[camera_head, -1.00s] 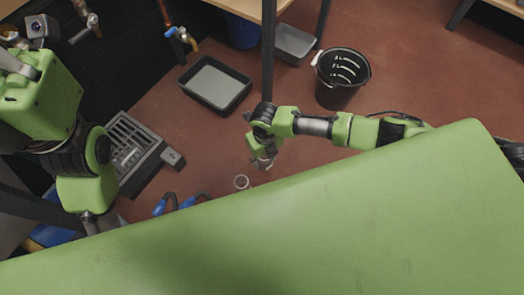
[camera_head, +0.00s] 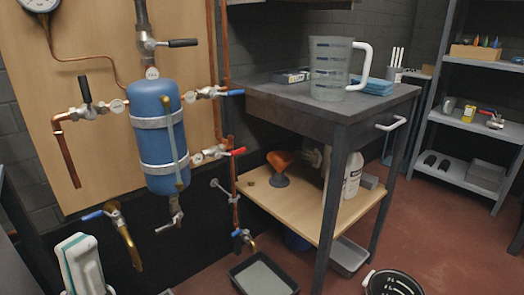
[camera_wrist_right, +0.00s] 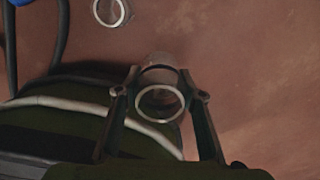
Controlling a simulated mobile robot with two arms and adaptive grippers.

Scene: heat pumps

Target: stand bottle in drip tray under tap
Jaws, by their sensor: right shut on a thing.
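In the right wrist view my right gripper (camera_wrist_right: 160,105) is shut on a clear round-mouthed bottle (camera_wrist_right: 160,78), its mouth facing the camera. Neither my right gripper nor the held bottle is in the head view. I cannot make out my left gripper in the head view. A brass tap (camera_head: 130,248) with a blue handle hangs low on the left. Another small blue-handled tap (camera_head: 243,240) sits above a dark shallow tray (camera_head: 262,275) on the floor. The grated drip tray lies almost wholly below the head view.
A blue tank (camera_head: 158,140) with copper pipes and valves is on a wooden board. A workbench (camera_head: 345,110) carries a large jug (camera_head: 330,70). A black bucket (camera_head: 392,284) stands on the floor. Another round clear rim (camera_wrist_right: 110,12) is at the top of the right wrist view.

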